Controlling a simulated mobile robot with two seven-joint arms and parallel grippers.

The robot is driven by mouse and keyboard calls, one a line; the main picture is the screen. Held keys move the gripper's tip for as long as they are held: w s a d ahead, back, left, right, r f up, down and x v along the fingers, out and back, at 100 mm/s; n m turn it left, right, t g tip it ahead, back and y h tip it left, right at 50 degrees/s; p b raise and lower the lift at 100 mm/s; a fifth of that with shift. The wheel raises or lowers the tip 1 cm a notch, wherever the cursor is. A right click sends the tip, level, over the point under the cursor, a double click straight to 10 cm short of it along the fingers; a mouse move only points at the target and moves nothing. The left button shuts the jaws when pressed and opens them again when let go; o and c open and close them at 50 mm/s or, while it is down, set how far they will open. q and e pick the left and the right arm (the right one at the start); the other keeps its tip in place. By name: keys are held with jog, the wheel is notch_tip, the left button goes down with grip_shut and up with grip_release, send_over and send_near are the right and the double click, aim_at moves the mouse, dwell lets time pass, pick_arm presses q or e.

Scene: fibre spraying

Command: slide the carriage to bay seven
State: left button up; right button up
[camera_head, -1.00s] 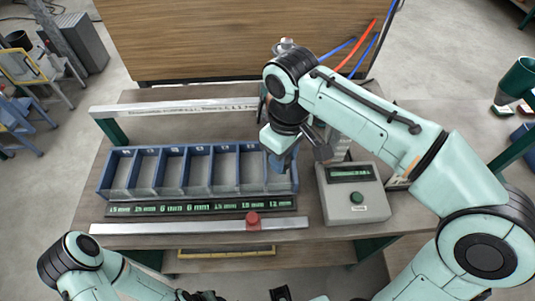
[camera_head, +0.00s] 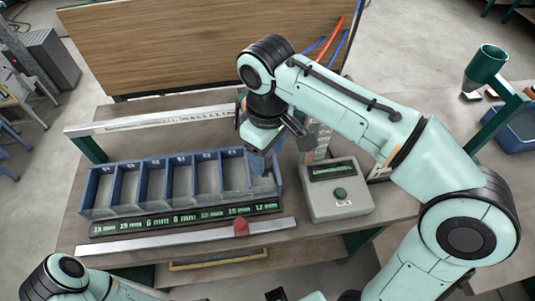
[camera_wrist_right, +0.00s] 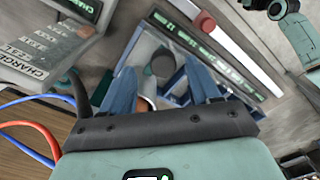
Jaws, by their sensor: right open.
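A red block (camera_head: 241,228) sits on the pale front rail (camera_head: 160,243), right of its middle; it may be the carriage. It also shows in the wrist view (camera_wrist_right: 205,21). Behind the rail stands a blue rack of several bays (camera_head: 80,190) with a dark label strip (camera_head: 185,218) in front. My right gripper (camera_head: 262,161) is over the rack's right end, behind the red block and apart from it. In the wrist view its blue fingers (camera_wrist_right: 163,92) are spread, with a dark round part (camera_wrist_right: 162,62) visible between them; whether they touch it is unclear.
A grey box with a display and green button (camera_head: 336,189) stands right of the rack. A lettered rail (camera_head: 155,121) runs behind the rack. A green cup (camera_head: 488,63) stands on a post far right. The front rail's left part is clear.

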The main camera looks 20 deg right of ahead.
pick_arm(q)
jog(key=w+r+p, duration=0.1)
jog(key=r, duration=0.1)
jog(key=w+r+p, duration=0.2)
jog(key=shift+r, duration=0.1)
pick_arm(e)
notch_tip(320, 180, up, 11)
jog(key=shift+f, duration=0.15)
pick_arm(q)
jog(key=shift+s, duration=0.1)
